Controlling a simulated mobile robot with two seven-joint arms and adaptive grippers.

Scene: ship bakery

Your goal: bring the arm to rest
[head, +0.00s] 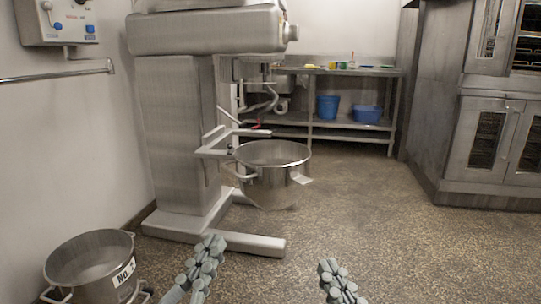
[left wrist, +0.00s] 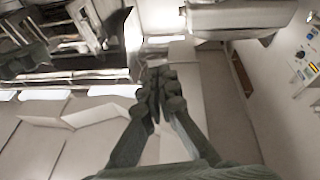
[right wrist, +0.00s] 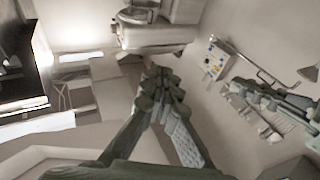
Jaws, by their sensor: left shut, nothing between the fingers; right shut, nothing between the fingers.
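My left gripper (head: 212,245) shows at the bottom of the head view, left of centre, its grey-green segmented fingers pointing up and forward. In the left wrist view its fingers (left wrist: 158,78) are together with nothing between them. My right gripper (head: 328,266) shows at the bottom of the head view, right of centre. In the right wrist view its fingers (right wrist: 160,78) meet at the tips and hold nothing. Both grippers are apart from each other and touch nothing that I can see. Most of both arms is outside the head view.
A large mixer (head: 180,120) stands ahead left with a steel bowl (head: 272,190) on its arms. A second steel bowl (head: 88,262) is at lower left by the wall. A steel oven (head: 425,110) stands at right. A bench (head: 350,72) is behind. The speckled floor at right is clear.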

